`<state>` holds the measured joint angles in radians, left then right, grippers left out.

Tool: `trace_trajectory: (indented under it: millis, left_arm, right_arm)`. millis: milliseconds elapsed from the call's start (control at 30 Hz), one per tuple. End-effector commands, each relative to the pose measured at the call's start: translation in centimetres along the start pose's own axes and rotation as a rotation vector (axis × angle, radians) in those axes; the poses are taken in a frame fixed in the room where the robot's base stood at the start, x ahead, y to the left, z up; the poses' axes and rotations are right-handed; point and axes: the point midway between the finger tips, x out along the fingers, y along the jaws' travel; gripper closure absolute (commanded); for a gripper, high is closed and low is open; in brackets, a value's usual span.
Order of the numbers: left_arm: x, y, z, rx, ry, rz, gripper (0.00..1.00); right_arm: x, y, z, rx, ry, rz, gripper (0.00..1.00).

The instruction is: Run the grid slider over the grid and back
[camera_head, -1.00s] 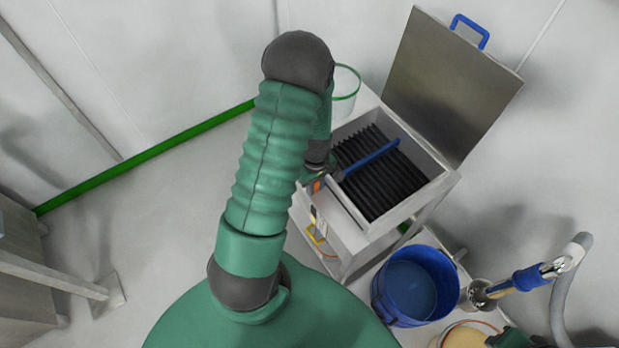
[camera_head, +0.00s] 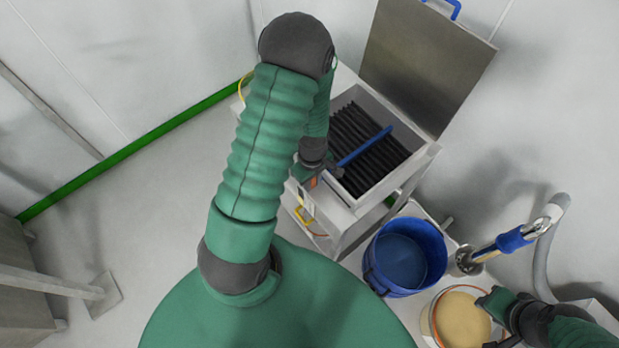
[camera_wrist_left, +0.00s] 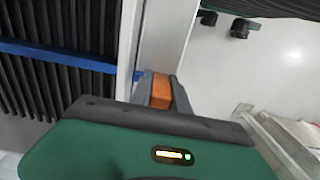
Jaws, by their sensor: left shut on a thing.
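The grid (camera_head: 352,124) is a set of black ribs inside an open steel box. The grid slider (camera_head: 365,146) is a blue bar lying across the ribs, near the middle of their span. My left gripper (camera_head: 331,171) is at the bar's near left end, outside the box wall. In the left wrist view my left gripper (camera_wrist_left: 160,88) is shut on an orange block at the slider's end, and the blue bar (camera_wrist_left: 60,56) runs left over the ribs. My right gripper (camera_head: 495,304) is low at the right; its jaws are too unclear to read.
A raised steel lid (camera_head: 425,65) stands behind the box. A blue bucket (camera_head: 404,257), a tub of tan material (camera_head: 462,318) and a blue-handled tool (camera_head: 510,240) stand at the lower right. Open floor lies left.

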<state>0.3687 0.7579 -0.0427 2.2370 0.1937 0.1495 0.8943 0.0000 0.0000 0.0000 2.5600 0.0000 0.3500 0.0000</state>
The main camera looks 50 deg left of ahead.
Motion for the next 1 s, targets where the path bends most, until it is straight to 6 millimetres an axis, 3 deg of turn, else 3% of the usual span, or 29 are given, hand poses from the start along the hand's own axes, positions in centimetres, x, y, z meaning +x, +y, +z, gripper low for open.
trace_trajectory:
  millis: [1000]
  left_arm:
    - [-0.1,0.1,10.0,0.005,-0.001,0.002,1.0]
  right_arm:
    - [-1.9,0.0,-0.5,0.0,0.0,0.0,0.67]
